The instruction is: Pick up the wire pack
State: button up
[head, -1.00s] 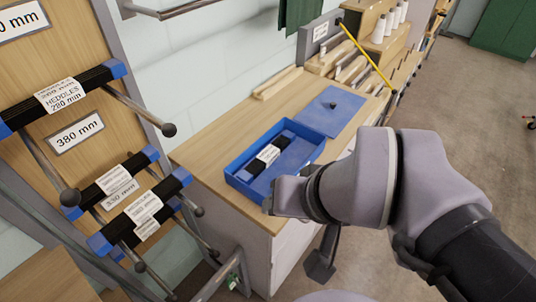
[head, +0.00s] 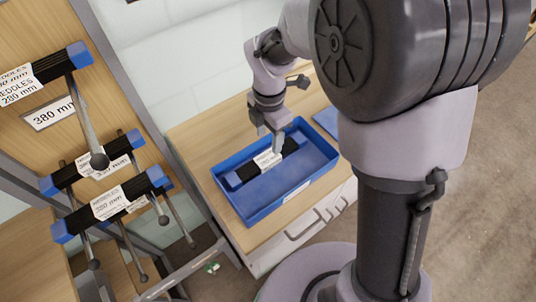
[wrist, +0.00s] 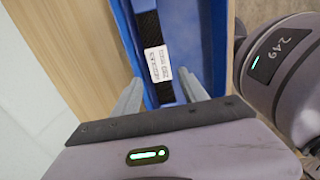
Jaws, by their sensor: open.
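The wire pack (head: 248,172) is a black bundle with blue ends and a white label. It lies in the blue tray (head: 253,217) on the wooden bench, along the tray's back side. In the wrist view the pack (wrist: 158,62) runs up and down the picture between my two fingers, in the blue tray. My gripper (head: 276,143) is open and points down over the pack, near its right half in the head view. The wrist view shows the fingers (wrist: 160,88) apart, on either side of the pack. I cannot tell whether they touch it.
A rack at left holds several similar labelled packs (head: 110,205) on metal pegs with round ends (head: 99,160). A blue lid or mat (head: 327,121) lies beyond the tray, partly hidden by my arm. Bare bench top (head: 195,140) lies left of the tray.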

jog(key=b, duration=0.1)
send_over(268, 157)
notch_tip(268, 157, down, 5)
jog(key=shift+s+d+r, duration=0.1)
jog(key=shift+s, duration=0.05)
jog(key=f+b, duration=0.3)
jog(key=f, duration=0.2)
jog(key=shift+a+f, duration=0.2)
jog(key=shift+r, duration=0.15)
grip_shut()
